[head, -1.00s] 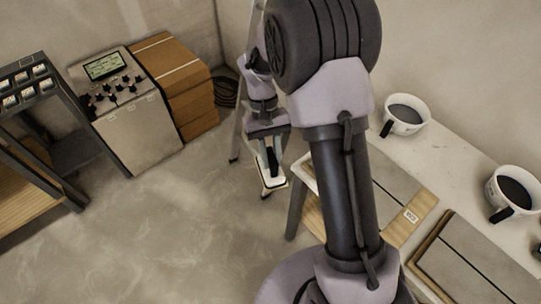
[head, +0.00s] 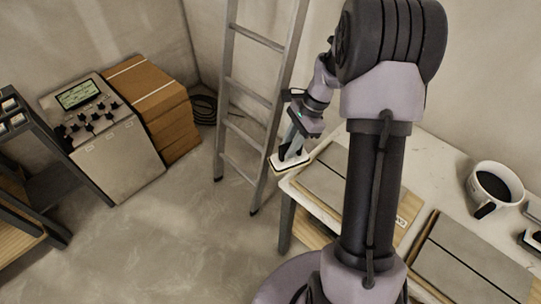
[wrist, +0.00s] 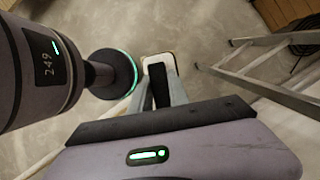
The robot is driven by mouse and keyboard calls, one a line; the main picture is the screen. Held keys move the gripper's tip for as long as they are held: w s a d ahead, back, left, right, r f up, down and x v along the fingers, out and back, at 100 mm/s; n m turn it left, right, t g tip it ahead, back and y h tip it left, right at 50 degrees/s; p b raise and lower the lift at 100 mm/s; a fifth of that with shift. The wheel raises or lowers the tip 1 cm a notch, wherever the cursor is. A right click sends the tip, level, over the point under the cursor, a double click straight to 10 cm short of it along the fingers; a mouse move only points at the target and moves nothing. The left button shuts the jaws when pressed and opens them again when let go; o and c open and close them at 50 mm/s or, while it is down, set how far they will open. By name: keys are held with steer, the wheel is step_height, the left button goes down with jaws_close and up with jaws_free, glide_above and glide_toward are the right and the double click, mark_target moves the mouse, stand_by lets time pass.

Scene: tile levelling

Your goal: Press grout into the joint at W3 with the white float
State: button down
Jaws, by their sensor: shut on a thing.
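My gripper (head: 293,147) is shut on the white float (head: 288,164). The float is held at the table's left end, in front of the ladder; whether it touches the table edge cannot be told. The float also shows in the wrist view (wrist: 158,60), beyond the fingers. On the table lies a wood-backed board with grey tiles and a dark joint (head: 328,192), partly behind my arm. Its white label (head: 402,222) is half hidden and I cannot read it. A second tiled board (head: 465,272) lies nearer, at right.
The white table (head: 432,160) carries a white bucket of dark material (head: 495,190). A metal ladder (head: 229,95) stands close behind the float. A control cabinet (head: 115,150) and stacked boxes (head: 160,105) stand left. The floor between is clear.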

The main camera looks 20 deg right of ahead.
steer(key=s+d+r+m+t+h, duration=0.1)
steer(key=d+m+t, duration=0.1)
steer(key=d+m, duration=0.5)
steer(key=s+d+r+m+t+h, duration=0.1)
steer(key=d+r+m+t+h, duration=0.1)
steer(key=d+m, duration=0.45)
step_height(320, 180, down, 7)
steer(key=b, duration=0.5)
steer(key=shift+w+f+b, duration=0.2)
steer(key=shift+b, duration=0.1)
steer(key=shift+r, duration=0.15)
